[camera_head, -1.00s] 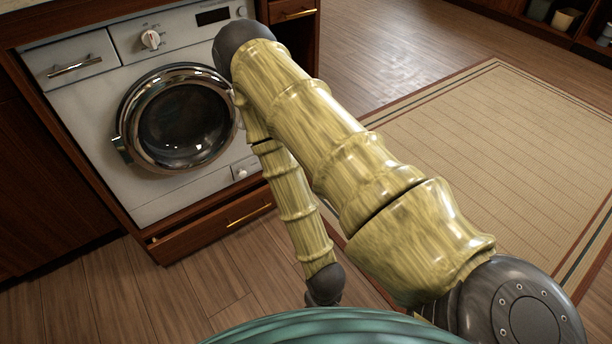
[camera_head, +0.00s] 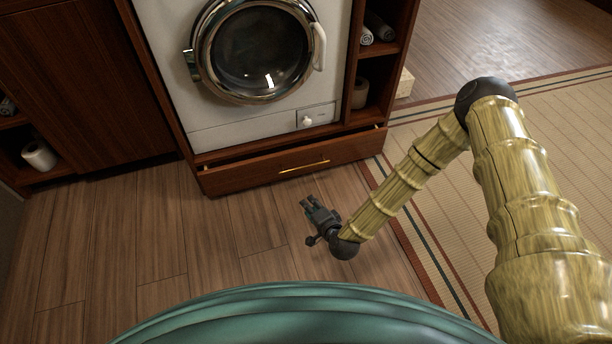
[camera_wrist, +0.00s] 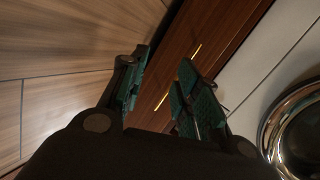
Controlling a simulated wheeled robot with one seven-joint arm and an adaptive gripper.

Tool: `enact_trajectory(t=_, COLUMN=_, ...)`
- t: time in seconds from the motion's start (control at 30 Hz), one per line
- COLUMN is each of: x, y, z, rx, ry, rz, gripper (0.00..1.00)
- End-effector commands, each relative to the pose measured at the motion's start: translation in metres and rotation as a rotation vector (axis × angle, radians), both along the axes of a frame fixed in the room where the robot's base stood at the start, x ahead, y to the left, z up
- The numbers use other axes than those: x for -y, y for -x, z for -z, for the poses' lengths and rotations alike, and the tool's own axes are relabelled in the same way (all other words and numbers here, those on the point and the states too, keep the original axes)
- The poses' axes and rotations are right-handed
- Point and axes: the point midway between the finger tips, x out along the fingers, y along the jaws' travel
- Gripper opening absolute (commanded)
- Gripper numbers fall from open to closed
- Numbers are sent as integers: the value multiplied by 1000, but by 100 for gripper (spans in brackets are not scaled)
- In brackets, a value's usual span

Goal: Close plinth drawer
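The plinth drawer (camera_head: 290,163) sits under the washing machine in the head view. It is pulled out a little, and its dark inside shows along the top edge. A thin brass handle (camera_head: 304,167) lies across its front. My gripper (camera_head: 309,203) is low over the floor, in front of the drawer and apart from it. In the wrist view my gripper (camera_wrist: 158,92) has its two fingers spread with nothing between them. The drawer front (camera_wrist: 193,50) and its handle (camera_wrist: 163,101) show beyond and between the fingers.
The washing machine (camera_head: 230,130) with its round door (camera_head: 262,52) stands above the drawer. Shelves with rolled towels (camera_head: 378,27) are at its right. A woven mat (camera_head: 440,215) covers the floor at right. The wooden floor (camera_head: 225,235) before the drawer is clear.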

Motion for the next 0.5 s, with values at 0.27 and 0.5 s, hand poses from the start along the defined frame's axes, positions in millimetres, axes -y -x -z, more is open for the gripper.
enact_trajectory(t=0.27, x=10, y=-81, z=-11, rx=168, ry=-246, rz=196, gripper=32)
enact_trajectory(t=0.5, x=3, y=-105, z=-6, rx=175, ry=-258, rz=202, gripper=32)
